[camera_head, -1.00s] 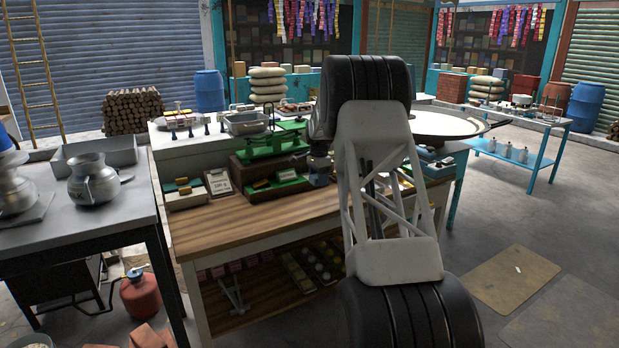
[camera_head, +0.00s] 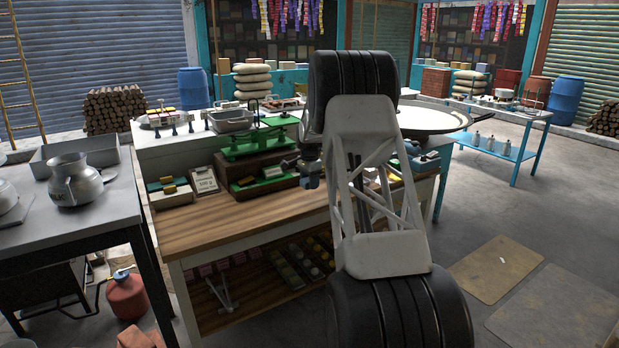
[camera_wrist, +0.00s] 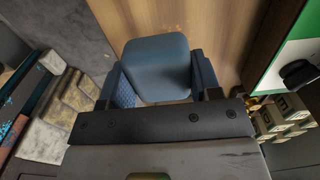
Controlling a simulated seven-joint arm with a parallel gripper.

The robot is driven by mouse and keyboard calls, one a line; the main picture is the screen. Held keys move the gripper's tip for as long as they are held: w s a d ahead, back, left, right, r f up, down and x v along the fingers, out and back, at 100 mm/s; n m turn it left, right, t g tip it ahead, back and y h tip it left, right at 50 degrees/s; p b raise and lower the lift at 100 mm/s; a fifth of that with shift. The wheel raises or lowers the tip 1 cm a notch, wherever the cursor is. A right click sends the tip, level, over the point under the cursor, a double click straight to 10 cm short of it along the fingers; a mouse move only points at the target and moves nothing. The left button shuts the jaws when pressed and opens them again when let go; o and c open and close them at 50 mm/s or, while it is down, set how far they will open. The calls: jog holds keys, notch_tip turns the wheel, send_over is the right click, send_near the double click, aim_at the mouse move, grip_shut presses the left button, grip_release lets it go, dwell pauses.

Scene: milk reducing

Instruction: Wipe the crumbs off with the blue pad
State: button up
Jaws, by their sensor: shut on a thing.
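The blue pad (camera_wrist: 156,66) is a rounded block in the middle of the wrist view. My gripper (camera_wrist: 160,86) is shut on it, with one blue-padded finger at each side. The pad is over or near the brown wooden table (camera_wrist: 220,25); I cannot tell whether it touches. In the head view, the end of my gripper (camera_head: 309,172) is partly hidden behind my arm, above the right part of the wooden table (camera_head: 205,232).
A green scale (camera_head: 252,143) and small goods trays (camera_head: 172,198) stand at the table's back. A large round pan (camera_head: 435,119) is behind my arm. A left table (camera_head: 100,225) holds a metal jug (camera_head: 73,182). The wooden table's front left is clear.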

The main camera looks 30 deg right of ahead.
aim_at(290, 194)
notch_tip(290, 194, down, 5)
jog(key=shift+f, duration=0.1)
jog(key=shift+w+f, duration=0.15)
jog(key=shift+w, duration=0.75)
jog(key=shift+w+f, duration=0.15)
jog(key=shift+w, duration=0.75)
jog(key=shift+c, duration=0.4)
jog(key=shift+w+r, duration=0.25)
jog(key=shift+w, duration=0.5)
jog(key=shift+w+f, duration=0.15)
jog(key=shift+w, duration=1)
jog(key=shift+a, duration=1.15)
jog(key=shift+s, duration=3.75)
jog(key=shift+a, duration=1.25)
jog(key=shift+w+f, duration=0.1)
jog(key=shift+w, duration=0.3)
jog(key=shift+w+r, duration=0.2)
jog(key=shift+w, duration=1.35)
jog(key=shift+w+f, duration=0.15)
jog(key=shift+w, duration=0.15)
jog(key=shift+w+r, duration=0.2)
jog(key=shift+w, duration=0.25)
jog(key=shift+w+f, duration=0.1)
jog(key=shift+w, duration=1)
notch_tip(290, 194, up, 8)
